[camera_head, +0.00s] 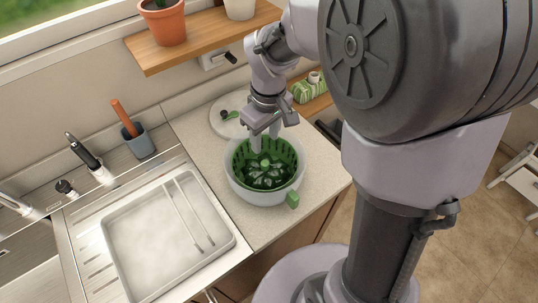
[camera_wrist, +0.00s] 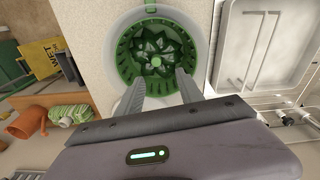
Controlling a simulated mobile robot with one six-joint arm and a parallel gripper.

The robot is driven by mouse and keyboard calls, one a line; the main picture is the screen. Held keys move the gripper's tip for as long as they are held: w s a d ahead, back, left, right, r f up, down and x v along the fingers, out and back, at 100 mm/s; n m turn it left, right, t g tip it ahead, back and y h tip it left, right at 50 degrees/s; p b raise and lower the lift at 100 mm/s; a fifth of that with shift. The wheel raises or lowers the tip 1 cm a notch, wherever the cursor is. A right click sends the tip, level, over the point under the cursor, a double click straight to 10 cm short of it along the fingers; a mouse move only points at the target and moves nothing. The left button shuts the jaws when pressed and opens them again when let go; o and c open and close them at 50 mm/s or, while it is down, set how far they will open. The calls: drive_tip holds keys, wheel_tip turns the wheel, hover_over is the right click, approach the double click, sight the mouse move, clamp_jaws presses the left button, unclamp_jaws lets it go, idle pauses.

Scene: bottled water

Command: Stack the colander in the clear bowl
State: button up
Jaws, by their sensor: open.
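The green slotted colander (camera_head: 265,180) sits inside the clear bowl (camera_head: 262,199) on the counter. Its rim looks roughly level, slightly below the bowl's pale rim. The colander (camera_wrist: 125,62) and bowl (camera_wrist: 199,35) also show in the wrist view, with the colander's green ribbed middle visible. A green tab (camera_head: 293,199) sticks out at the bowl's front right. My gripper (camera_head: 265,142) is open and empty, fingers pointing down over the back part of the colander. In the wrist view my gripper (camera_wrist: 161,80) has its fingers spread apart over the near rim. Whether they touch it cannot be told.
A pale round lid (camera_head: 229,116) with a green handle lies behind the bowl. A wooden shelf (camera_head: 205,40) with pots hangs above. Bare counter lies right of the bowl.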

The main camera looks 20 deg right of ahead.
drive_tip(key=s+a+r+m+t+y, duration=0.1)
drive_tip(key=s+a+r+m+t, duration=0.15)
drive_tip(key=s+r+m, duration=0.5)
drive_tip(key=s+a+r+m+t+y, duration=0.1)
drive_tip(key=s+r+m+t, duration=0.3)
drive_tip(key=s, duration=0.6)
wheel_tip(320, 180, down, 9)
drive_tip(key=n+g+b, duration=0.1)
drive_tip(key=n+b, duration=0.1)
drive_tip(key=b, duration=0.7)
drive_tip(key=shift+w+b, duration=0.2)
drive_tip(key=shift+b, duration=0.2)
drive_tip(key=shift+f+g, duration=0.1)
drive_tip(key=shift+g, duration=0.15)
